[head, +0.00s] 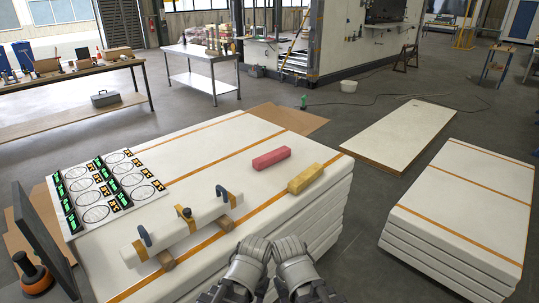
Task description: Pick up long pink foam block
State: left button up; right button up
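The long pink foam block (271,158) lies on the white stacked panels (221,144), between two orange straps. Nothing touches it. My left gripper (256,247) and my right gripper (289,247) are side by side at the bottom middle, by the near edge of the stack. Both are well short of the pink block and apart from it. I see them from behind, so their fingertips are mostly hidden and I cannot tell whether they are open. I see nothing held in them.
A yellow block (305,178) lies nearer, right of the pink one. A white beam (182,226) with blue clamps lies left on the stack, beside a sheet with printed circles (97,212). Another panel stack (468,198) stands right, with floor between.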

aim_at(264, 161)
jog(key=u, duration=0.8)
jog(key=i+l+u, duration=0.15)
jog(key=l+u, duration=1)
jog(key=l, duration=0.25)
jog(key=l+u, duration=0.1)
jog(key=l, duration=1.2)
jog(key=k+l+u, duration=0.15)
jog(key=l, duration=0.5)
jog(key=l+u, duration=0.1)
jog(key=l, duration=0.55)
jog(key=k+l, duration=0.1)
jog(key=l, duration=0.5)
jog(key=l+u, duration=0.05)
